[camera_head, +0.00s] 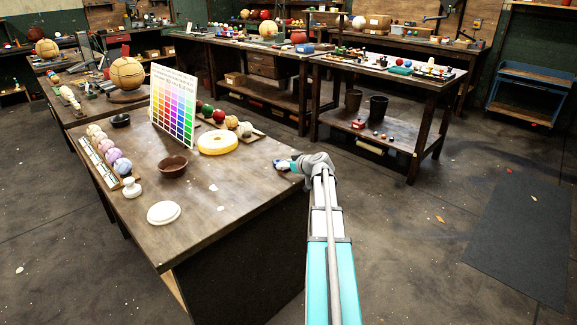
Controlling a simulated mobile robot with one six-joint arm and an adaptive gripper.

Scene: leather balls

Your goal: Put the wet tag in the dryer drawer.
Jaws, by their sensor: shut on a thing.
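My gripper (282,165) is at the right edge of the near wooden table (235,195), low over its top. Its jaws are small in view and partly turned away. I see no tag clearly elsewhere. No drawer here is clearly a dryer drawer. A dark wooden unit with drawer-like fronts (262,66) stands under the back middle table.
The table's front right top is mostly clear. Open floor lies to the right.

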